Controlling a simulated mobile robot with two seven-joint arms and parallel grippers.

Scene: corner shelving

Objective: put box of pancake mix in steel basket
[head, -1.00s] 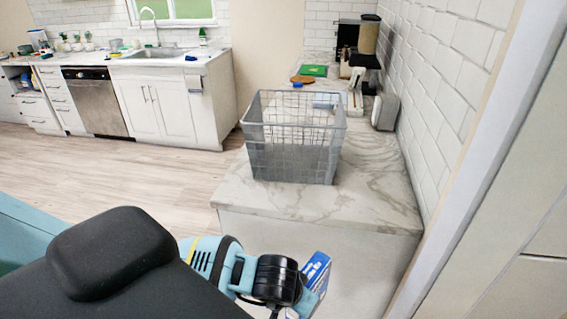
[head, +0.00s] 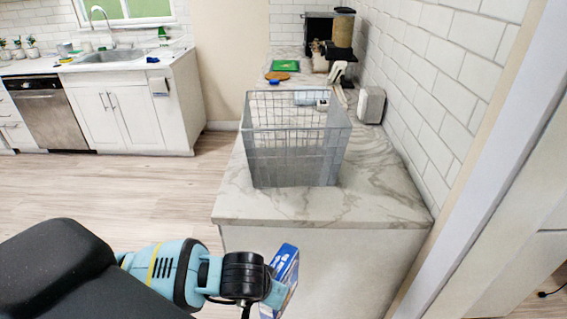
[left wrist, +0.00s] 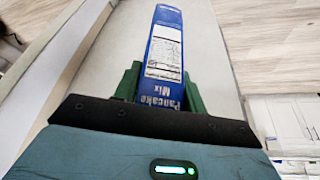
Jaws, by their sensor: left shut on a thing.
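The blue box of pancake mix (left wrist: 165,60) is held between the green fingers of my left gripper (left wrist: 158,90), which is shut on it. In the head view the box (head: 284,275) shows at the end of my left arm, tilted, below and in front of the counter's near edge. The steel basket (head: 297,150), a grey wire bin, stands upright on the marble counter near its front end. My left gripper is apart from the basket, lower and nearer to me; its fingers are mostly hidden in the head view. My right gripper is not in view.
The marble counter (head: 380,205) has bare room around the basket. Behind it are a green board (head: 291,65), a white speaker-like box (head: 371,104) and dark appliances by the tiled wall (head: 440,75). A sink counter (head: 130,110) stands at the back left, with open floor before it.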

